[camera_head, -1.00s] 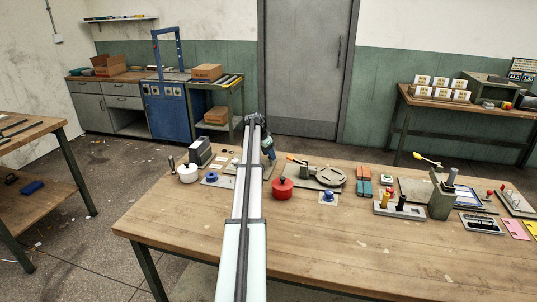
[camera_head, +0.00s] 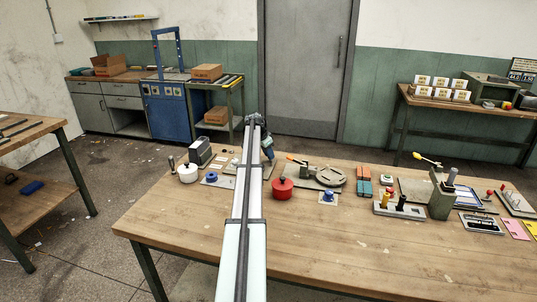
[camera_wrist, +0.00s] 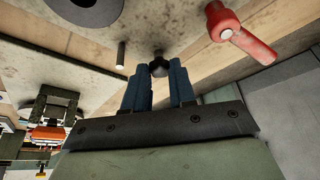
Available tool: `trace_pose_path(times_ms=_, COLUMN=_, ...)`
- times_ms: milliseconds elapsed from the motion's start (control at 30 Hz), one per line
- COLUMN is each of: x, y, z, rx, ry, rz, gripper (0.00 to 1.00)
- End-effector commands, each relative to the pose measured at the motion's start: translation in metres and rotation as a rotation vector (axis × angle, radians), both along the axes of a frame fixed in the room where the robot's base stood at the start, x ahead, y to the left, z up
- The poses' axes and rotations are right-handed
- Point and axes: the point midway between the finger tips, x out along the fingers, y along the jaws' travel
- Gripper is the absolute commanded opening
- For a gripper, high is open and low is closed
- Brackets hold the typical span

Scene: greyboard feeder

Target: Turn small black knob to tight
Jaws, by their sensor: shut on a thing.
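The small black knob (camera_wrist: 159,66) shows in the wrist view between the tips of my gripper (camera_wrist: 160,72). My gripper's two blue fingers are shut on the knob from both sides. The knob sits on a worn pale plate (camera_wrist: 90,60), and a short metal pin (camera_wrist: 121,54) stands to its left. In the head view my arm reaches over the bench, and its far end hides the knob and most of the plate. I cannot read any tight mark in these frames.
A red handle (camera_wrist: 240,35) stands right of my gripper in the wrist view. In the head view a red round pot (camera_head: 282,188) and a white round pot (camera_head: 188,174) flank my arm on the wooden bench (camera_head: 330,250). The bench's front is clear.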

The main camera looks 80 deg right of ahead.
Motion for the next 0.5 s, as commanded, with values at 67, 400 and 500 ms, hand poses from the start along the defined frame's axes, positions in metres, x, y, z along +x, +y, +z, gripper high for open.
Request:
trace_pose_path(times_ms=67, x=-0.0003, y=0.0004, z=0.0001, rx=0.0, ry=0.0, rz=0.013, gripper=0.0)
trace_pose_path(times_ms=400, x=-0.0022, y=0.0027, z=0.0, rx=-0.001, ry=-0.001, rz=0.194, gripper=0.0)
trace_pose_path(times_ms=500, x=-0.0032, y=0.0032, z=0.0, rx=-0.001, ry=-0.001, rz=0.283, gripper=0.0)
